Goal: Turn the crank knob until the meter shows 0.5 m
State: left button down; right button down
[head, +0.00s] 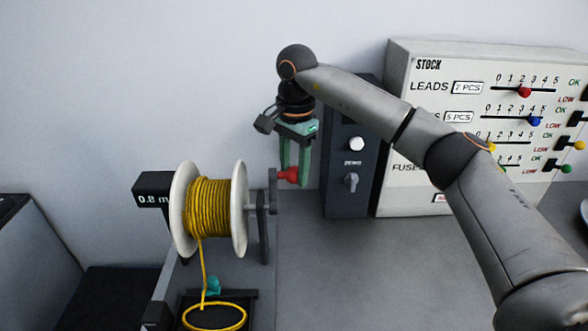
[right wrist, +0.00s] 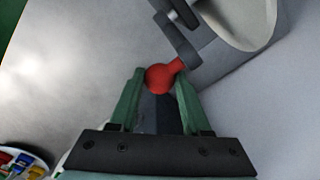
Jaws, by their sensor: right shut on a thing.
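The red crank knob (head: 288,175) sits on the grey crank arm (head: 273,190) at the right side of the spool. My right gripper (head: 293,178) reaches down from above and is shut on the knob. The right wrist view shows the red knob (right wrist: 162,78) between the two green fingers (right wrist: 157,90). The white spool (head: 240,208) carries wound yellow cord (head: 210,208), and one strand hangs down to a coil (head: 213,317) below. The black meter (head: 152,190) left of the spool reads 0.8 m. My left gripper is not in view.
A dark panel (head: 345,190) with a white button and a switch stands right of the knob. Behind my right arm is a white STOCK board (head: 430,75) with coloured sliders. A teal piece (head: 213,286) sits by the coil. The grey table (head: 350,265) is clear in front.

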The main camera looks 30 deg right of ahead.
jog(key=shift+s+a+r, duration=0.1)
jog(key=shift+s+a, duration=0.3)
jog(key=shift+s, duration=0.25)
jog(key=shift+s+a+r+b, duration=0.15)
jog(key=shift+s+a, duration=0.15)
jog(key=shift+s, duration=0.3)
jog(key=shift+s+a+r+b, duration=0.15)
jog(key=shift+s+a, duration=0.1)
jog(key=shift+s, duration=0.35)
jog(key=shift+s, duration=0.1)
jog(key=shift+s+a+f+b, duration=0.15)
jog(key=shift+s+a+b, duration=0.2)
jog(key=shift+s, duration=0.2)
jog(key=shift+s+a+f+b, duration=0.2)
jog(key=shift+s+b, duration=0.15)
jog(key=shift+s, duration=0.15)
jog(key=shift+r, duration=0.1)
